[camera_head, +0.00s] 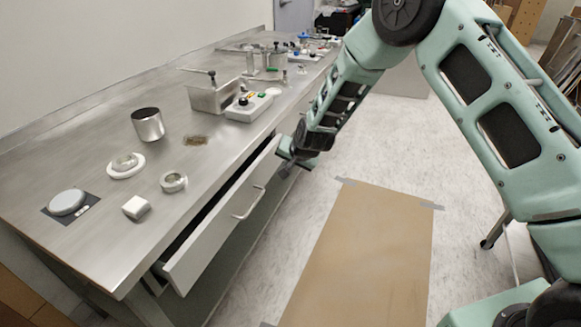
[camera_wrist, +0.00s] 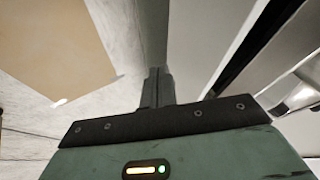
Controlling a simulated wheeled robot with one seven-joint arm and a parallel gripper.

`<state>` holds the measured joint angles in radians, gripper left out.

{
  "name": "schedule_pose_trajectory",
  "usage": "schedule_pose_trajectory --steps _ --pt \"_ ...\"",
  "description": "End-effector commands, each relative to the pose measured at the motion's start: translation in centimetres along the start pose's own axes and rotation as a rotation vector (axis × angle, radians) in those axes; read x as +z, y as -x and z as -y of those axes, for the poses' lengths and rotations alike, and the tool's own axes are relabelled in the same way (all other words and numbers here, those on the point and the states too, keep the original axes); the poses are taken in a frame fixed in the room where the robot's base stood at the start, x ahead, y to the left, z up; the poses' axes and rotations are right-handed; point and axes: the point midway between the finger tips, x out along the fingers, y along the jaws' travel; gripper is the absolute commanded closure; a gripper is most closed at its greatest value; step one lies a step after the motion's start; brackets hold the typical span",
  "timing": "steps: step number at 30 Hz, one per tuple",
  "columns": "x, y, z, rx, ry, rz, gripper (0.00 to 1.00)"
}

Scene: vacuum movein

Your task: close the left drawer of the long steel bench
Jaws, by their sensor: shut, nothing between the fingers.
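The long steel bench (camera_head: 95,222) runs along the wall at the left in the head view. A drawer (camera_head: 215,229) under its front edge stands partly open, with a dark gap behind its front panel. Its bar handle (camera_head: 249,204) is on that panel. My gripper (camera_head: 288,166) is beside the far end of the drawer front, on the aisle side; I cannot tell if it touches. In the wrist view the fingers (camera_wrist: 157,88) are shut together and empty. There the pale drawer (camera_wrist: 203,40) is just right of them, with the dark gap beyond.
A brown sheet (camera_head: 365,255) lies on the floor right of the bench. The pale floor around it is mostly clear.

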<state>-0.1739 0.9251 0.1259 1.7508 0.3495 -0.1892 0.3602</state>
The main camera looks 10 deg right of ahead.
Motion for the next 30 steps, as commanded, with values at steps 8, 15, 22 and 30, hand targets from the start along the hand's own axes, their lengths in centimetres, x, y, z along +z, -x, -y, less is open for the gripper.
schedule_pose_trajectory --steps 8,15,22,30 --pt "-0.2 4.5 -0.1 0.000 -0.002 -0.003 1.00" --pt "-0.1 7.3 -0.1 0.002 -0.002 -0.001 1.00" --pt "0.5 8.0 -0.1 -0.001 -0.004 0.003 1.00" --pt "14.7 11.6 1.2 -0.144 -0.104 0.116 1.00"
